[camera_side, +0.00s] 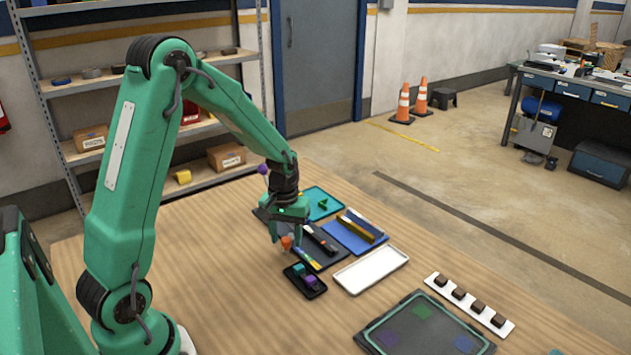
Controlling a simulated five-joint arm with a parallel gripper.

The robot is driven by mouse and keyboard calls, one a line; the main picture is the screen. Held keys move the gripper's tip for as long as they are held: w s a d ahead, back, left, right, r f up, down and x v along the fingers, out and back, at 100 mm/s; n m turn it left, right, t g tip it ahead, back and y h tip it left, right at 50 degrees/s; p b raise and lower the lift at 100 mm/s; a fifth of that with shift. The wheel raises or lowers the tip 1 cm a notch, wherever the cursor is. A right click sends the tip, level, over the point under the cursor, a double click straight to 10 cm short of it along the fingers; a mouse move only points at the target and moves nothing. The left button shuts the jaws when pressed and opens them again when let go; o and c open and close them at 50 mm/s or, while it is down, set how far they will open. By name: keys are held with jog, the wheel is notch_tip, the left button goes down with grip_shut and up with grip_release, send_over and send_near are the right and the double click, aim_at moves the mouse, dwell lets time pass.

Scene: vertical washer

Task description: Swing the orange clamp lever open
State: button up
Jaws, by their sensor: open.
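My gripper (286,237) points down over the far middle of the wooden table, with its jaws open. A small orange piece (287,242) shows at its fingertips, just above a dark tray. It may be the end of the orange clamp lever, but it is too small to be sure. I cannot tell whether the fingers touch it. A pale grey part beside it is partly hidden by the fingers. The washer is not clearly visible from here.
A white tray (352,284) lies right of the black one. The table's front left is clear.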

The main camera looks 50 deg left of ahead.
grip_shut()
jog(key=shift+s+a+m, duration=0.1)
jog(key=shift+m, duration=0.2)
jog(key=a+m, duration=0.1)
jog(key=m, duration=0.1)
jog(key=s+m, duration=0.1)
jog(key=shift+a+r+m, duration=0.1)
jog(key=shift+a+m, duration=0.25)
jog(key=shift+m, duration=0.05)
jog(key=a+m, duration=0.1)
jog(key=m, duration=0.1)
jog(key=a+m, duration=0.1)
jog(key=m, duration=0.1)
jog(key=shift+s+a, duration=0.1)
jog(key=shift+s, duration=0.25)
jog(key=a+m, duration=0.1)
jog(key=m, duration=0.3)
jog(key=a+m, duration=0.1)
jog(key=shift+w+a+m, duration=0.3)
jog(key=shift+m, duration=0.1)
jog(key=shift+w+a+m, duration=0.25)
jog(key=shift+a+m, duration=0.1)
jog(key=shift+m, duration=0.5)
jog(key=shift+w+a+m, duration=0.25)
jog(key=shift+a+m, duration=0.05)
jog(key=shift+m, duration=0.5)
jog(key=shift+w+a+m, duration=0.25)
jog(key=shift+a+m, duration=0.1)
jog(key=shift+m, duration=0.5)
